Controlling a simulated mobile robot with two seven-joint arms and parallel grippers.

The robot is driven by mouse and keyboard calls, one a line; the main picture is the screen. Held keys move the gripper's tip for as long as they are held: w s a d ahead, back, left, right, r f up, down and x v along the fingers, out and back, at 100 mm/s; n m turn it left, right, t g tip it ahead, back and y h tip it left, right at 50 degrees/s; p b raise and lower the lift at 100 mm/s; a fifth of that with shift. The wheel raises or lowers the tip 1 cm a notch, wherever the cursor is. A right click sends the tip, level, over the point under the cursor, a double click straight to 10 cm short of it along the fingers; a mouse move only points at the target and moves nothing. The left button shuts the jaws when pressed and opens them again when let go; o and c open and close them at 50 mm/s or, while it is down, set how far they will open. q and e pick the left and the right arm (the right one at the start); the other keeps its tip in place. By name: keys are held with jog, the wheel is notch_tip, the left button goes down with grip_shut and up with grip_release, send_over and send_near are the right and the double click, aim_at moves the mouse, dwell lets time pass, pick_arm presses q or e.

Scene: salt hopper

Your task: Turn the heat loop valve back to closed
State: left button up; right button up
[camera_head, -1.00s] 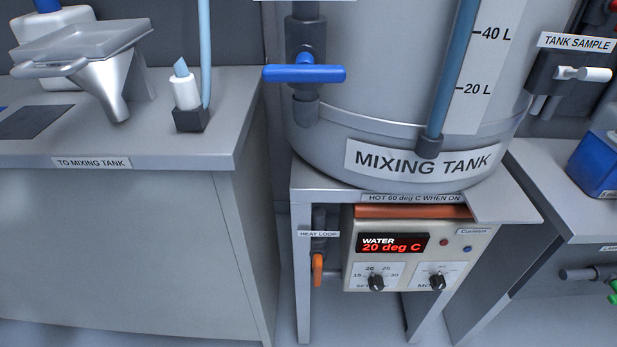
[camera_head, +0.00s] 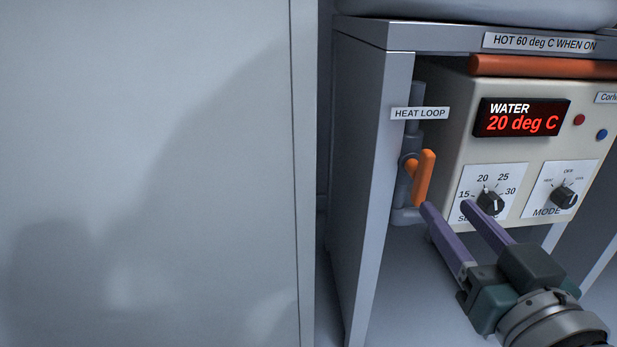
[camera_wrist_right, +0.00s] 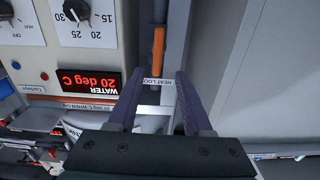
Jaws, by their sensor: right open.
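The heat loop valve has an orange lever (camera_head: 424,178) on a grey vertical pipe, under the HEAT LOOP label (camera_head: 420,113). The lever stands nearly upright, roughly along the pipe. My right gripper (camera_head: 447,206) is open and empty, its purple fingers pointing at the valve from the lower right. In the head view, one fingertip is close to the lever's lower end; contact cannot be told. In the right wrist view, which is upside down, the orange lever (camera_wrist_right: 158,50) lies ahead, lined up with the gap between the fingers (camera_wrist_right: 158,88). My left gripper is not in view.
The heater box (camera_head: 460,140) stands right of the valve, with a WATER 20 deg C display (camera_head: 522,118) and two knobs. A grey stand leg (camera_head: 378,200) is close left of the valve. A large cabinet panel (camera_head: 150,150) fills the left.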

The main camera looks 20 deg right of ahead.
aim_at(427, 179)
jog(key=b+x, duration=0.1)
jog(key=x, duration=0.2)
jog(key=b+x, duration=0.1)
jog(key=x, duration=0.2)
jog(key=b+x, duration=0.2)
jog(key=x, duration=0.1)
jog(key=shift+s+d, duration=0.1)
jog(key=shift+d, duration=0.2)
jog(key=shift+w+d+r, duration=0.1)
jog(key=shift+w, duration=0.4)
grip_shut()
